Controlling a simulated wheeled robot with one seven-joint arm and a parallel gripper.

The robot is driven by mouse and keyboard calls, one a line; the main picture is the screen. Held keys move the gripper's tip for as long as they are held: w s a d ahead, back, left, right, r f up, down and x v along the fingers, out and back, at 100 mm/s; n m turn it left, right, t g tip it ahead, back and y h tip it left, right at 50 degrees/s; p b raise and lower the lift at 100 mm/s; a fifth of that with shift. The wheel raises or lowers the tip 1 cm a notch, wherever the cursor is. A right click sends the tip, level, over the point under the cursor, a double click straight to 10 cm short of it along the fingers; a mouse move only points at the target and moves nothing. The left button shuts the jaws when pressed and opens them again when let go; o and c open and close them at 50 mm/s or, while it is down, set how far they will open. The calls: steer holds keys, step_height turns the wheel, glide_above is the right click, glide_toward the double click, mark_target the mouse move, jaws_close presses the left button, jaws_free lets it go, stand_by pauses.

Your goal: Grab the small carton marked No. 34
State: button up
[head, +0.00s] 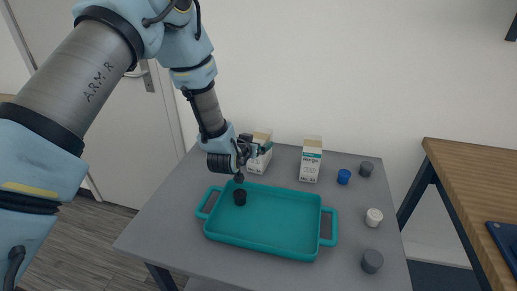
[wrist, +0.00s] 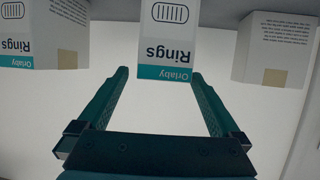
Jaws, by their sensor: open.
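In the head view, one white carton (head: 259,164) stands at the back of the grey table, partly hidden behind my gripper (head: 262,149). A second white carton (head: 311,159) with a teal band stands to its right. In the wrist view, cartons appear upside down: a middle one (wrist: 165,35) reading "Rings" and "Orlaby", one at the left (wrist: 61,35) and one at the right (wrist: 272,45). My gripper (wrist: 160,74) is open, and the middle carton shows between its fingertips, with nothing gripped. I cannot read a No. 34 on any carton.
A teal tray (head: 262,252) lies in front, with a black cylinder (head: 240,197) in it. A blue cap (head: 343,176), a white cup (head: 374,217) and grey cylinders (head: 372,261) (head: 366,168) stand to the right. A wooden table (head: 470,165) is at far right.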

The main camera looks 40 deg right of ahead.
mark_target(262, 136)
steer(key=shift+a+f+p+x, duration=0.15)
steer(key=shift+p+x, duration=0.35)
steer(key=shift+x, duration=0.45)
steer(key=shift+f+p+x, duration=0.15)
steer(key=shift+p+x, duration=0.3)
steer(key=shift+x, duration=0.55)
steer(key=shift+a+f+p+x, duration=0.15)
steer(key=shift+p+x, duration=0.35)
steer(key=shift+x, duration=0.45)
steer(key=shift+w, duration=0.15)
steer(key=shift+c, duration=0.4)
steer(key=c, duration=1.4)
steer(key=shift+r, duration=0.1)
steer(key=shift+c, duration=0.2)
